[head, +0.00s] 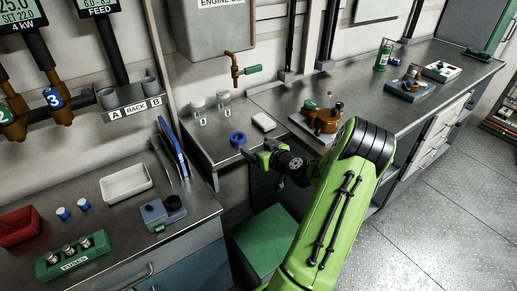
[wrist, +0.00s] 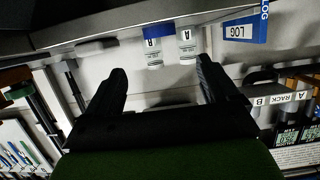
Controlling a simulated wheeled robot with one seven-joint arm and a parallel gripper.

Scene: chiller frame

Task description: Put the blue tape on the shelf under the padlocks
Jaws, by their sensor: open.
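The blue tape (head: 238,139) is a roll lying on the steel bench in the head view, near the bench's front edge. My gripper (head: 257,152) is beside the roll, just to its right and nearer the camera. Whether they touch is hard to tell. In the wrist view, the two dark fingers (wrist: 162,82) are spread wide with nothing seen held between them.
Two jars (head: 210,103) stand behind the tape. A white block (head: 263,122) and a brown valve on a plate (head: 322,120) are to its right. A blue log binder (head: 172,148) stands left. A white tray (head: 126,181) and a red bin (head: 20,226) sit on the near-left bench.

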